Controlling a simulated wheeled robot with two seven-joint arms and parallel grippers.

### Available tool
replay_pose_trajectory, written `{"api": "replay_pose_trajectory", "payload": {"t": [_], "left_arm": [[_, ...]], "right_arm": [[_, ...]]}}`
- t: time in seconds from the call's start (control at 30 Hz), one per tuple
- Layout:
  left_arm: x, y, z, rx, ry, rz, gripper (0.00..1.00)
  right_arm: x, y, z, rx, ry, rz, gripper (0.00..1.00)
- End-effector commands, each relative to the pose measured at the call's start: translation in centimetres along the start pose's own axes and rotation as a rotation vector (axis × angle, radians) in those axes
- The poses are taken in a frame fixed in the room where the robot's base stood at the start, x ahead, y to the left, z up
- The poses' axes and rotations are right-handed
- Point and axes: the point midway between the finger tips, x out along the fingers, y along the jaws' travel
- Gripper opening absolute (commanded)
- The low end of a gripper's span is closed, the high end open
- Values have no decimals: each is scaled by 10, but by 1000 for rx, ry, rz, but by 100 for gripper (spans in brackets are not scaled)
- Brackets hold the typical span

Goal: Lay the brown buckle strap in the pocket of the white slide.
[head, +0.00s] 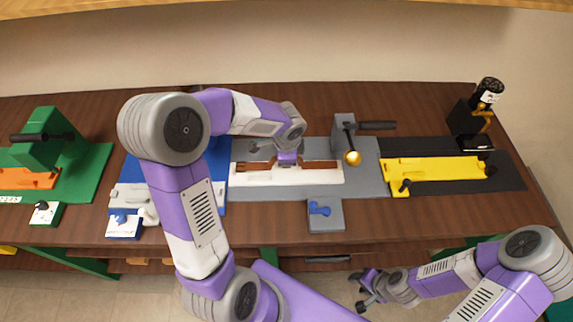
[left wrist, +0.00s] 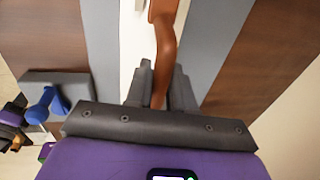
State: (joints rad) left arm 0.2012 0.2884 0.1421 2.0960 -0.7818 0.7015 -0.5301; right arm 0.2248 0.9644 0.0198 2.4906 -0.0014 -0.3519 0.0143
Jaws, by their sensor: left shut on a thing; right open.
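The white slide (head: 290,176) lies on the grey base plate in the middle of the bench in the head view. The long brown buckle strap (head: 320,165) runs along the slide, with brown showing on both sides of my left gripper (head: 287,162). In the left wrist view the strap (left wrist: 164,45) passes between the dark fingers of my left gripper (left wrist: 158,88), which is shut on it. A white edge of the slide (left wrist: 142,8) shows beside its far end. I cannot tell whether the strap rests in the pocket. My right gripper (head: 359,290) is open and empty, in front of the bench.
A grey clamp (head: 344,130) with a black handle and gold ball stands behind the slide. A grey block with a blue piece (head: 320,209) sits in front. A yellow fixture (head: 435,172) is at right; blue (head: 217,185) and green (head: 90,175) stations are at left.

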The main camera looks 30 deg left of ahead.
Motion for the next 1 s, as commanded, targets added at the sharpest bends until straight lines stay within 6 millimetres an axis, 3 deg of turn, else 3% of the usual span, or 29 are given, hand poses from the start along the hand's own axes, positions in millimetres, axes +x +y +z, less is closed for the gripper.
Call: {"api": "replay_pose_trajectory", "payload": {"t": [0.03,0.17,0.57,0.6,0.73,1.0], "left_arm": [[12,3,0,0,-1,4,0],[30,6,0,0,0,2,0],[35,7,0,0,1,0,0],[34,7,0,-1,1,0,29],[33,7,0,-1,1,0,48],[33,7,0,-1,1,0,48]], "right_arm": [[5,2,0,0,0,0,43],[10,4,0,0,0,0,43],[13,5,-1,0,0,0,43],[12,4,0,0,0,0,43],[12,4,0,0,0,0,43],[11,4,0,0,0,0,43]]}}
